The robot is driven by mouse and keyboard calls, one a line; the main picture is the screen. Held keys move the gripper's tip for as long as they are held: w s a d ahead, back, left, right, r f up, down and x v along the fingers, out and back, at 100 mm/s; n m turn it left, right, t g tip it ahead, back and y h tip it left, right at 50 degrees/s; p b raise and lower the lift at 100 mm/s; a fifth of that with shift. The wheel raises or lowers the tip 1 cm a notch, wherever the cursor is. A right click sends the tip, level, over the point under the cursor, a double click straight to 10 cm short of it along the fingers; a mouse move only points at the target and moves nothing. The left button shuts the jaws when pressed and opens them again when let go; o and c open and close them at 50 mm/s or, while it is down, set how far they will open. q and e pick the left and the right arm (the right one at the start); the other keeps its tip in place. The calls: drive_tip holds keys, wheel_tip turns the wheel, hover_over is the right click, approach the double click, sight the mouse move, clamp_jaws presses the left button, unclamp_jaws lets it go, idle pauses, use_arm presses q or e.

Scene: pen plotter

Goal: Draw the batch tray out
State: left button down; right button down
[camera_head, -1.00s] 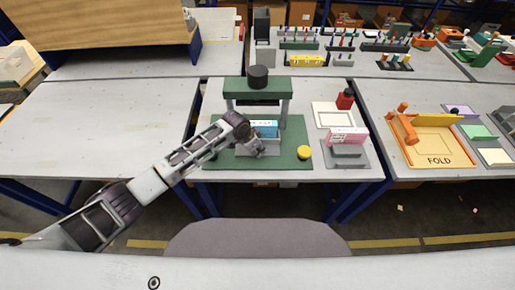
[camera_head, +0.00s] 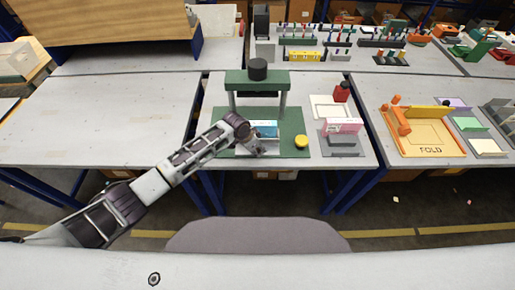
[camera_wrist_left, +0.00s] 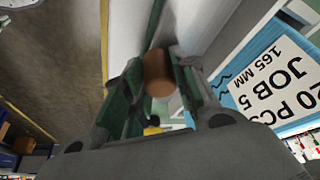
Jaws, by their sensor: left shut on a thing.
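The grey batch tray (camera_head: 270,145) lies on the green base (camera_head: 294,150) of a press, toward its front edge. It carries a blue block with a white label (camera_head: 264,128), which reads "JOB 5" and "165 MM" in the left wrist view (camera_wrist_left: 271,86). My left gripper (camera_head: 256,149) is at the tray's front side, low over the base. In the left wrist view its fingers (camera_wrist_left: 158,80) are shut around a brown round knob (camera_wrist_left: 158,72), which seems to be the tray's handle. The fingers hide part of the tray front. My right gripper is not in view.
The green press head with a black knob (camera_head: 257,70) stands behind the tray. A yellow button (camera_head: 301,141) sits on the base's right corner. A pink labelled block (camera_head: 343,126) on a grey stand is to the right. The left table (camera_head: 90,120) is bare.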

use_arm(q)
drive_tip(key=shift+s+d+f, duration=0.1)
drive_tip(key=shift+s, duration=0.1)
drive_tip(key=c, duration=1.4)
unclamp_jaws()
drive_tip(key=shift+s, duration=0.1)
drive_tip(key=shift+v, duration=6.05)
